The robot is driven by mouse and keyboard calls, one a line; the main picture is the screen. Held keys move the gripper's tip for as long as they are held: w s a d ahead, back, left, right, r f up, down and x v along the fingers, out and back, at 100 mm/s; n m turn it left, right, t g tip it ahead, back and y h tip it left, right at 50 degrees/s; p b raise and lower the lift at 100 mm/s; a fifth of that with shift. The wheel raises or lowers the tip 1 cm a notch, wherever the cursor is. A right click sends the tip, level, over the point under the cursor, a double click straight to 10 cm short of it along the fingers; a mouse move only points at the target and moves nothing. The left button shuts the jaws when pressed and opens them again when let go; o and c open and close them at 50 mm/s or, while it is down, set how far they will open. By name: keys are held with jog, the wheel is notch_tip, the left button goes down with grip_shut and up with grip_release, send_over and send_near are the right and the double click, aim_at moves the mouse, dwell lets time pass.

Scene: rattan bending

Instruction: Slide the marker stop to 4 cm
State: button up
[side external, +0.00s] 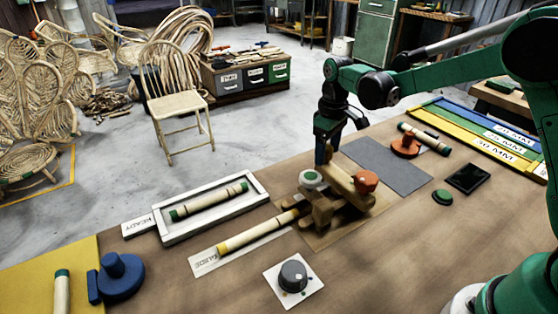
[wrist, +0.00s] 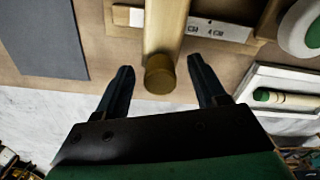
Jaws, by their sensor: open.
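My gripper (side external: 324,157) points down at the far side of the wooden bending jig (side external: 322,213). In the wrist view its two dark fingers (wrist: 160,72) are apart, one on each side of the round brass-coloured end of a wooden bar (wrist: 166,32). I see no clear contact with it. A white scale strip (wrist: 222,29) with "4 CM" printed on it lies beside the bar, on a wooden piece. I cannot tell which part is the marker stop; it may be hidden by the bar or jig.
A rattan pole (side external: 240,238) lies on the guide strip left of the jig. A white tray (side external: 258,185) holds a green-ended rattan piece. A dial (side external: 293,275) sits in front. An orange knob (side external: 365,181) and a white-green disc (side external: 311,179) top the jig. A grey mat (side external: 388,165) lies bare.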

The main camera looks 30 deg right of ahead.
jog(key=shift+c, duration=0.3)
grip_shut()
dwell(1.2)
